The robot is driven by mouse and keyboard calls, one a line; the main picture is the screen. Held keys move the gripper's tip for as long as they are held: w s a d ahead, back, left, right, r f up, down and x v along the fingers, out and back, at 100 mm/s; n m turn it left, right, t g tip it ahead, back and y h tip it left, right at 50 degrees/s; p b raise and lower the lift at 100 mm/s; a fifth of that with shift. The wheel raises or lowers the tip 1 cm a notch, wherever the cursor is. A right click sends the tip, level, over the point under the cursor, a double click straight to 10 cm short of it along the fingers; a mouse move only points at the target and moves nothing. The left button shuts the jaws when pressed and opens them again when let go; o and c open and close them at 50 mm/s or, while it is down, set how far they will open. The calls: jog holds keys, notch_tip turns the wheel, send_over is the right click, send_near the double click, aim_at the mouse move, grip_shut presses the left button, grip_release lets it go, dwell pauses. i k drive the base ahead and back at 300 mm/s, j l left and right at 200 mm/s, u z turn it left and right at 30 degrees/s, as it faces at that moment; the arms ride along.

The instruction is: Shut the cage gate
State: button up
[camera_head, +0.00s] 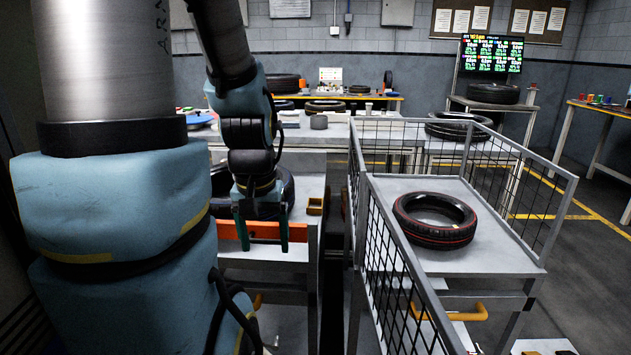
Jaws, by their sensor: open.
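The cage (528,153) is a grey-framed trolley with black wire mesh, standing right of centre. A black tyre with a red stripe (436,220) lies flat on its grey shelf (478,262). A long mesh panel (385,262) on the cage's left side runs towards me past the shelf's front edge. It looks like the gate, standing open, but I cannot tell for sure. Its near end leaves the bottom of the picture. My gripper (262,238) points down left of the cage, fingers apart, with nothing seen held. It is clear of the mesh panel.
A bench with a dark tyre (278,193) and an orange-red bar (236,231) lies behind and beside my gripper. A narrow gap separates this bench from the cage. A work table (305,134) stands behind. Floor (590,265) with yellow lines is clear right of the cage.

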aim_at(452, 344)
jog(key=k+j, duration=0.3)
jog(key=j, duration=0.15)
jog(key=k+j+z, duration=0.1)
jog(key=k+j, duration=0.2)
jog(key=j, duration=0.15)
